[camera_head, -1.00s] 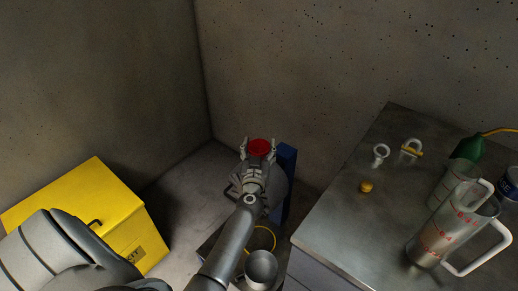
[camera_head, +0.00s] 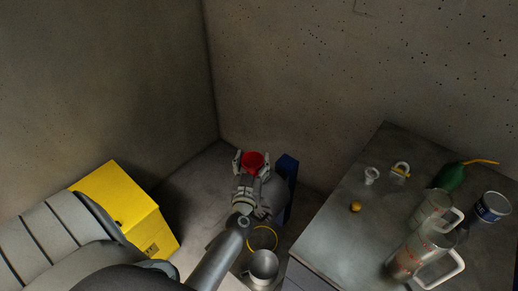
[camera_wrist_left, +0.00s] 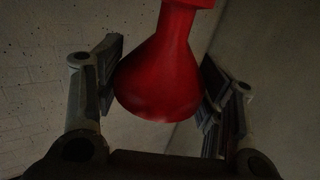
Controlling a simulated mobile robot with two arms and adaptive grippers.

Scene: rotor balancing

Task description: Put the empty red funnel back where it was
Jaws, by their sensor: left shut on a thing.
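The red funnel (camera_head: 252,162) is between the fingers of my left gripper (camera_head: 251,164), in the middle of the head view. In the left wrist view the red funnel (camera_wrist_left: 162,78) fills the space between the two dark fingers (camera_wrist_left: 160,85), with its rounded wide part between them and a narrower part toward the top edge. My left gripper is shut on it and holds it up in front of the corner. I cannot see inside the funnel well enough to tell its contents. My right gripper is not in view.
A metal table (camera_head: 335,226) at the right bears clear measuring jugs (camera_head: 408,262), a green bottle (camera_head: 449,177), a can (camera_head: 491,207), a yellow knob (camera_head: 355,207) and small white fittings (camera_head: 371,175). A metal cup (camera_head: 263,267) and blue post (camera_head: 285,190) stand below. A yellow box (camera_head: 122,206) is left.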

